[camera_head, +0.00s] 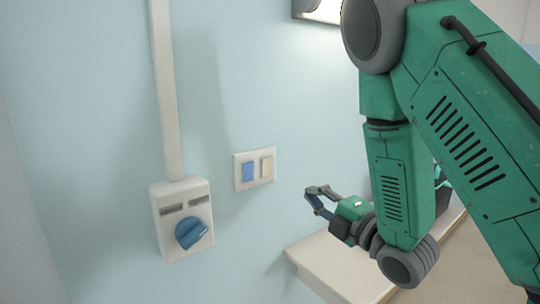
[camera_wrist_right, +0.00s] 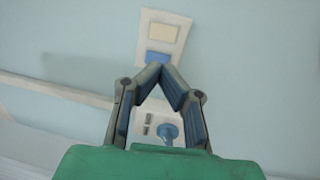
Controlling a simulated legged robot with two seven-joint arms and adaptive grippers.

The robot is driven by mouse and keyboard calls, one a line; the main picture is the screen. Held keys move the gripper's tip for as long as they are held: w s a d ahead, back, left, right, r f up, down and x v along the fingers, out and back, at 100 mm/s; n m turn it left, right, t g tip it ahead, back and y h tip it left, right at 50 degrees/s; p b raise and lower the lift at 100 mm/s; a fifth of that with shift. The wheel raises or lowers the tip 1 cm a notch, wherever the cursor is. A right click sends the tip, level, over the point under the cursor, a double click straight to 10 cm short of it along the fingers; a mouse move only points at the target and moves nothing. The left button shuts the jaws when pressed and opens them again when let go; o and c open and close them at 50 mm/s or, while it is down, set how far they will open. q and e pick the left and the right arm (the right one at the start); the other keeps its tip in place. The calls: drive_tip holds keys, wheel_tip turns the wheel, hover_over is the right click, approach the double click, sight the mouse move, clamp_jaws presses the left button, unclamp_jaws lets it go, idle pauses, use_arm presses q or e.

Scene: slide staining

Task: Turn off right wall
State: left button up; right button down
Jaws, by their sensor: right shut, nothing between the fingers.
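A white wall plate (camera_head: 254,168) carries two rocker switches side by side, a blue one (camera_head: 248,171) on the left and a cream one (camera_head: 267,165) on the right. My right gripper (camera_head: 309,190) is to the right of the plate and apart from it in the head view. In the right wrist view its fingertips (camera_wrist_right: 168,68) meet, with nothing between them. They overlap the lower edge of the blue switch (camera_wrist_right: 159,58) in that view, and the cream switch (camera_wrist_right: 164,33) shows clear beyond. Contact cannot be told. My left gripper is not in view.
A white box (camera_head: 182,218) with a blue rotary knob (camera_head: 191,233) is on the wall, left of and below the plate, with a conduit (camera_head: 165,90) rising from it. A white ledge (camera_head: 330,262) lies below my right gripper. A lamp (camera_head: 322,10) is above.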

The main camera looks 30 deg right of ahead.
drive_tip(key=shift+s+d+r, duration=0.1)
drive_tip(key=shift+r, duration=0.1)
drive_tip(key=b, duration=0.2)
approach(269, 163)
drive_tip(key=w, duration=0.4)
drive_tip(key=w+r, duration=0.1)
drive_tip(key=w, duration=0.1)
drive_tip(key=shift+w+a, duration=0.25)
drive_tip(key=shift+w, duration=0.1)
drive_tip(key=shift+w+p, duration=0.35)
drive_tip(key=shift+w, duration=0.3)
drive_tip(key=shift+f, duration=0.1)
